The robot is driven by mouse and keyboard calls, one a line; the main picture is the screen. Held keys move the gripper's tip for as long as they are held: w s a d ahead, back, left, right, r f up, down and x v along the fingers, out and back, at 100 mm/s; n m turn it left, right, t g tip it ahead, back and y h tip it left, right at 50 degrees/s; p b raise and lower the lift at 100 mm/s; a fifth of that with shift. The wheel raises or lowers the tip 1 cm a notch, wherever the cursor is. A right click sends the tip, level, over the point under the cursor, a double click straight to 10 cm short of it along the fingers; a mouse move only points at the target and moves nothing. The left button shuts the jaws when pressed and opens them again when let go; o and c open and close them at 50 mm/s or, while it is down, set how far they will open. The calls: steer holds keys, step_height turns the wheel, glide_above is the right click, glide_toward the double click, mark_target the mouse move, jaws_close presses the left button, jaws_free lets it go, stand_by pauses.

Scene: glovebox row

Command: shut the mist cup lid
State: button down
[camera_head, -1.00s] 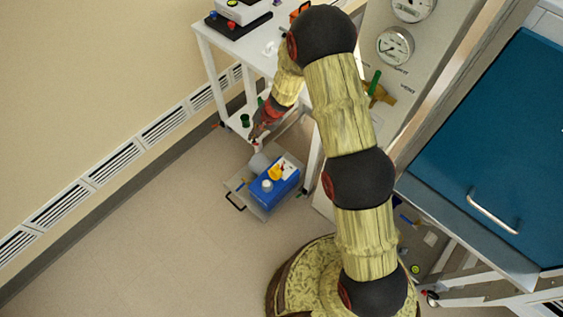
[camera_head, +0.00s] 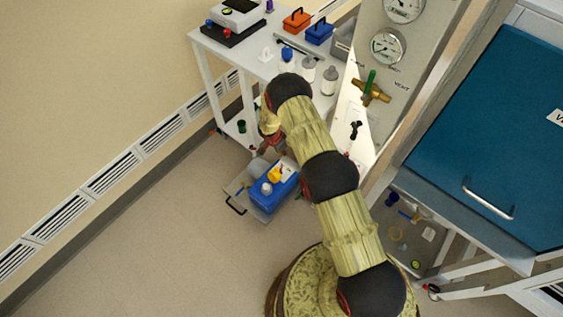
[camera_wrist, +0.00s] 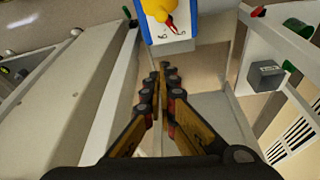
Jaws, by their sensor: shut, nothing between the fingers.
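A blue box (camera_head: 264,199) stands low on a grey tray near the floor, with a pale top. A small white round part (camera_head: 266,188) and a yellow part (camera_head: 275,174) sit on it. I cannot tell which part is the mist cup or how its lid lies. In the wrist view the yellow part (camera_wrist: 158,8) is at the top edge, cut off by the frame, on the blue box (camera_wrist: 170,48). My gripper (camera_wrist: 163,68) is shut and empty, pointing toward the box and apart from it in the picture. In the head view my arm hides most of the gripper.
A white cart (camera_head: 246,47) behind holds a scale, an orange box (camera_head: 297,19), a blue box and bottles. To the right are a gauge panel with a brass valve (camera_head: 372,90) and a blue door (camera_head: 500,140). Floor at left is clear.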

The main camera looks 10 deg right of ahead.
mark_target(275, 174)
steer(key=b+x, duration=0.3)
steer(key=x, duration=0.7)
steer(key=a, duration=0.1)
steer(key=s+a, duration=0.1)
steer(key=a, duration=0.1)
steer(key=shift+s+a+r, duration=0.15)
steer(key=shift+s+a, duration=0.15)
steer(key=shift+s, duration=0.1)
